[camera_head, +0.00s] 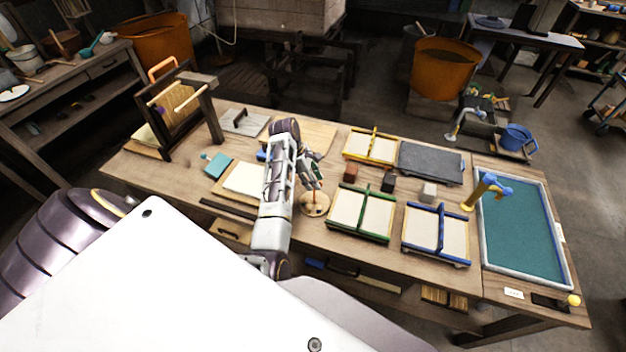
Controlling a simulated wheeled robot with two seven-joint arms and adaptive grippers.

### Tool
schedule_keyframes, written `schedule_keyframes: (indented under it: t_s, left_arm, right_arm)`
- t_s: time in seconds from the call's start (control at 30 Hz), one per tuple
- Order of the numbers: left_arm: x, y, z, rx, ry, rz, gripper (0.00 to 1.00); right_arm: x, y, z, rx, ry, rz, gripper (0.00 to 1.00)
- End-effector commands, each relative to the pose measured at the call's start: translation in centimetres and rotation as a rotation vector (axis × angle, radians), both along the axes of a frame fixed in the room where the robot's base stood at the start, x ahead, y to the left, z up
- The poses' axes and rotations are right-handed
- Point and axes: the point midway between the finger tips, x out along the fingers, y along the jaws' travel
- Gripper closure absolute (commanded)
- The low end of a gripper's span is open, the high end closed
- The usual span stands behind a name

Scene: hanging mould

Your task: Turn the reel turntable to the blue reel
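A small round wooden turntable (313,209) sits on the workbench near the middle. A small reddish-orange item shows on its top; the far part is hidden by my gripper. I cannot make out a blue reel on it. My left gripper (314,183) hangs just above the far edge of the turntable, fingers pointing down. It is too small and dark to tell whether it is open or shut, or whether it touches anything. A small blue piece (261,155) shows left of my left forearm; I cannot tell what it is. My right gripper is out of view.
Green (361,239), blue (436,261) and yellow (370,146) framed moulds lie right of the turntable, with small dark red, black and grey blocks between. A teal-filled vat (520,235) is at the right. A wooden frame stand (215,125) rises at the left.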

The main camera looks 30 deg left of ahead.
Motion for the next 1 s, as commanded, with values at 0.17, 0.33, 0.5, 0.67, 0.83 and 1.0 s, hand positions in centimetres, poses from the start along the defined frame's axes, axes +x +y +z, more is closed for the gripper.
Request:
schedule_keyframes:
  t_s: [0.17, 0.33, 0.5, 0.67, 0.83, 1.0]
  left_arm:
    - [-0.01, 0.0, 0.0, 0.0, 0.0, 0.0, 0.76]
    - [-0.01, 0.01, 0.01, 0.0, 0.0, 0.0, 0.97]
    - [-0.02, 0.02, 0.01, 0.0, 0.0, 0.0, 1.0]
    - [0.0, 0.03, 0.02, 0.0, 0.0, -0.008, 1.0]
    - [0.04, 0.05, 0.05, 0.0, 0.0, -0.043, 1.0]
    - [0.08, 0.1, 0.03, 0.0, 0.0, -0.119, 1.0]
  right_arm:
    - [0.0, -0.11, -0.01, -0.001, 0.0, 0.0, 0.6]
    - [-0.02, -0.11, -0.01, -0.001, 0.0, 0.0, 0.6]
    - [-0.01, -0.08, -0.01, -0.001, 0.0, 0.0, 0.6]
    - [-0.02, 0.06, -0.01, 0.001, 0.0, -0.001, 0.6]
    - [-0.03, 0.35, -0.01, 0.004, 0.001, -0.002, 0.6]
    - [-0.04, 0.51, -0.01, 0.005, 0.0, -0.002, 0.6]
